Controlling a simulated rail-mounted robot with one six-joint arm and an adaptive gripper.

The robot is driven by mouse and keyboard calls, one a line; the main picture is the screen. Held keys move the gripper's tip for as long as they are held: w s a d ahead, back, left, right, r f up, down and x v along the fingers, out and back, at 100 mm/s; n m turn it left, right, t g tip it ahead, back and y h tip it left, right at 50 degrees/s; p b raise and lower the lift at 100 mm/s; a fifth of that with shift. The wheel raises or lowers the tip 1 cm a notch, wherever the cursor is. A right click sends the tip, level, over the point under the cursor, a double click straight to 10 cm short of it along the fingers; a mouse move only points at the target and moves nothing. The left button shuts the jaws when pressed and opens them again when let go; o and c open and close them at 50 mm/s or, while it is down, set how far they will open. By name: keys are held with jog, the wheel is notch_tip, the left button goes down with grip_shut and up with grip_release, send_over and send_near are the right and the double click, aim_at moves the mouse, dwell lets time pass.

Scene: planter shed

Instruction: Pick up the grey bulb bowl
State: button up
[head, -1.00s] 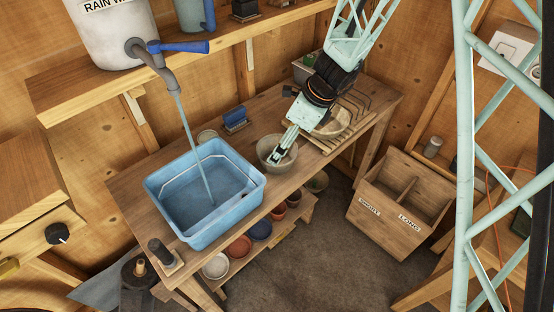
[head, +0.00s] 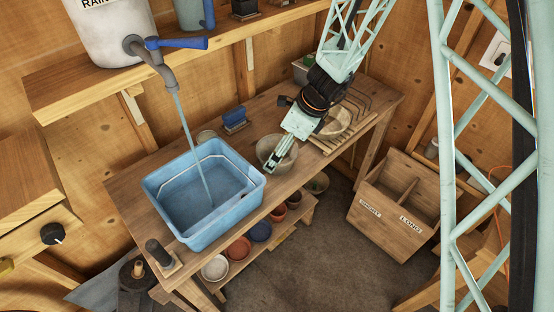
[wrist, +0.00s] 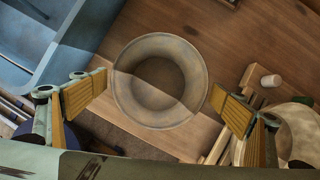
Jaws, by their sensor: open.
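The grey bulb bowl (head: 265,147) stands upright on the wooden bench, just right of the blue basin. In the wrist view the round bowl (wrist: 160,78) looks empty, with its rim in full view and a shadow edge across it. My gripper (head: 276,160) is over the bowl and hides part of it in the head view. In the wrist view my gripper (wrist: 160,105) is open, with one yellow-padded finger on each side of the bowl's lower half. Nothing is held. I cannot tell how far the fingertips are above the rim.
The blue basin (head: 157,186) stands left of the bowl, with water running in from the tap (head: 150,58). A slatted rack (head: 352,122) with a tan bowl (head: 341,121) is to the right. A blue brush (head: 235,119) lies behind. Several pots stand on the shelf below.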

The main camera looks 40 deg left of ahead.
jog(key=shift+b+x, duration=0.35)
jog(key=shift+x, duration=1.1)
jog(key=c, duration=1)
